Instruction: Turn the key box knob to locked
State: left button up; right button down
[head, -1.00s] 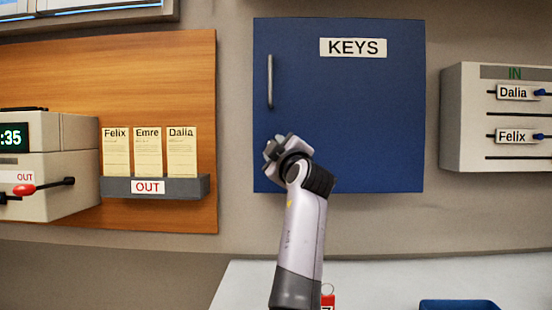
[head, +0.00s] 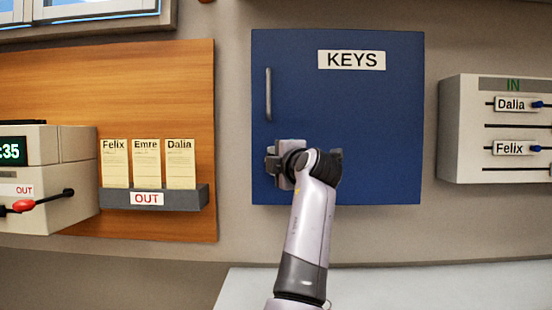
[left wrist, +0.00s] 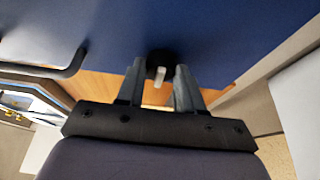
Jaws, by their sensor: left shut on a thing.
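The blue key box (head: 375,120), labelled KEYS, hangs on the wall with its door shut and a grey bar handle at upper left. My left gripper (head: 275,165) is at the lower left of the door and hides the knob in the head view. In the left wrist view the dark round knob (left wrist: 159,60) with a pale pointer sits between the two fingers of my left gripper (left wrist: 160,80), which is shut on it. I cannot read any lock marks around it. My right gripper is not in view.
Left of the box, a wooden board holds a grey OUT rack (head: 154,197) with name cards, beside a time clock (head: 55,165) with a red-knobbed lever. An IN board (head: 490,165) hangs to the right. A pale tabletop (head: 430,285) lies below.

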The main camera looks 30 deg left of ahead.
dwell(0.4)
pick_arm(q)
jog(key=o, duration=1)
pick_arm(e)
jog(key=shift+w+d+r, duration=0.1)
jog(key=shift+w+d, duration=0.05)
pick_arm(q)
jog(key=shift+o, duration=0.2)
jog(key=b+v, duration=0.1)
jog(key=v, duration=0.6)
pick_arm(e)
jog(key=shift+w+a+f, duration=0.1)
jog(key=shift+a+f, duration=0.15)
pick_arm(q)
jog(key=shift+s, duration=0.1)
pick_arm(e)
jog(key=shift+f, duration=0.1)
